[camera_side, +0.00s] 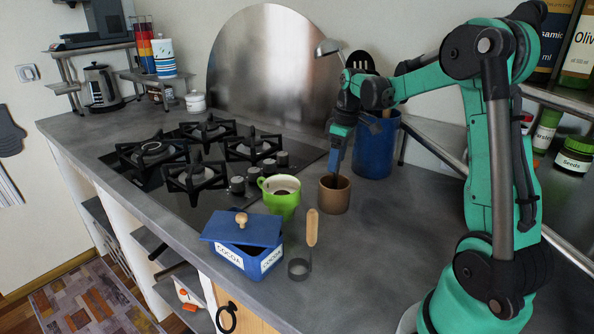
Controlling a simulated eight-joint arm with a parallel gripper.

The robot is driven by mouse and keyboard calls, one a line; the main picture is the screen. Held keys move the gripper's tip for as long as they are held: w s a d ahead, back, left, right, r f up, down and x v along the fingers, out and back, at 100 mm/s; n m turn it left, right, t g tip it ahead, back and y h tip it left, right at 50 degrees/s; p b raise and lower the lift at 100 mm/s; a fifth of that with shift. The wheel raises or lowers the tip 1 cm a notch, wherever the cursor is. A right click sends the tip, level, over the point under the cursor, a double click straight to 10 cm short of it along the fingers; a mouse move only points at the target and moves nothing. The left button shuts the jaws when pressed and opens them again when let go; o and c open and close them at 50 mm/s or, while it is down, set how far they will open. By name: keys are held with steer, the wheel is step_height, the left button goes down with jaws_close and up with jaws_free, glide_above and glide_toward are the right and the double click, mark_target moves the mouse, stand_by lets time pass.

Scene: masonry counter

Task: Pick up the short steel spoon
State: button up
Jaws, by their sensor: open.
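My gripper (334,172) points down at the brown cup (334,197), its tips near the cup's rim. The gap between the fingers is hard to see from this side, and I see nothing held. I cannot make out a short steel spoon for certain; the inside of the brown cup is mostly hidden. A steel ladle (327,47) sticks up behind my arm, above the blue utensil pot (374,150). A utensil with a wooden handle (312,228) and a dark round end (299,269) is at the counter's front.
A green mug (280,198) stands just left of the brown cup. A blue cocoa box (242,244) with a tilted lid is in front. A gas hob (205,160) lies to the left. The grey counter (375,255) is clear right of the wooden-handled utensil.

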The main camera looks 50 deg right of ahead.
steer(key=shift+f, duration=0.2)
jaws_close()
steer(key=shift+r, duration=0.1)
